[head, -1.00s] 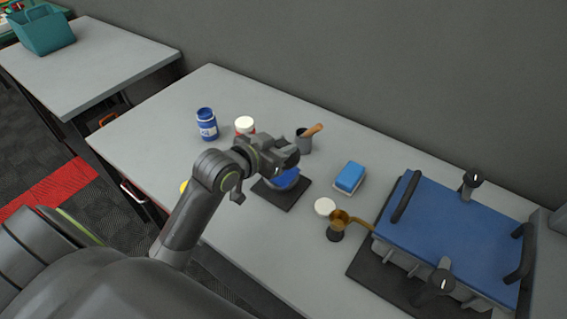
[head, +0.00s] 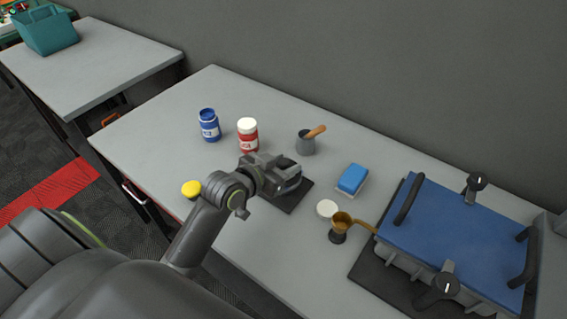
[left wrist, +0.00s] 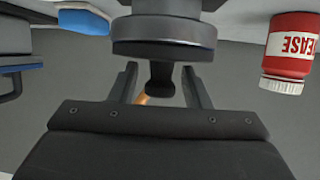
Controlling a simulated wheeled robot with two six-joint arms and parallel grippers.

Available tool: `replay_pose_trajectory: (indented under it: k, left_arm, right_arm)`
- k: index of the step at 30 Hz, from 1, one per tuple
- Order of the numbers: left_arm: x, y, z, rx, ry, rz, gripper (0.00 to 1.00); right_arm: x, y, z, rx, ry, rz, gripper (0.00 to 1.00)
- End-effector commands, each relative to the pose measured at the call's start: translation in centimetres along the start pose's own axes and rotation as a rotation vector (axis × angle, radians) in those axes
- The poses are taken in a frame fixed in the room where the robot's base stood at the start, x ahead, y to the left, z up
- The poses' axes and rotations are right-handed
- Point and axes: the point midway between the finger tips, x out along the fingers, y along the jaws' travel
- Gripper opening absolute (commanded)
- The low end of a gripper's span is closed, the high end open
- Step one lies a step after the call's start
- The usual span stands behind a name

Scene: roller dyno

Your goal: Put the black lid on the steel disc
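In the left wrist view, which is upside down, the black lid (left wrist: 163,36) is a wide dark disc with a short knob pointing down the picture. My left gripper (left wrist: 162,72) has one finger on each side of this knob, with a gap showing on both sides. In the head view the left gripper (head: 286,180) is low over a black square mat (head: 290,204). The steel disc is mostly hidden by the gripper and lid. I cannot tell whether the lid touches it. My right gripper is not in view.

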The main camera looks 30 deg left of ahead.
Motion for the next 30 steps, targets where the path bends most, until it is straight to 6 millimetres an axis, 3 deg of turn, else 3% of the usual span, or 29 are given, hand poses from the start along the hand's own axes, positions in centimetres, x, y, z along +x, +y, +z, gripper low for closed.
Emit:
replay_pose_trajectory:
  k: [10, 14, 30]
  left_arm:
    - [-0.1, 0.0, -0.3, 0.001, 0.001, 0.000, 0.47]
    - [-1.1, -0.1, -0.2, 0.002, 0.001, -0.001, 0.47]
    - [-10.8, -0.1, -0.2, 0.004, -0.002, -0.001, 0.47]
  right_arm:
    - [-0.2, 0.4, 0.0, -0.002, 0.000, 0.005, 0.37]
    - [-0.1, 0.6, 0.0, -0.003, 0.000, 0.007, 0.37]
    - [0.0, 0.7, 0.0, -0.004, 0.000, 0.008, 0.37]
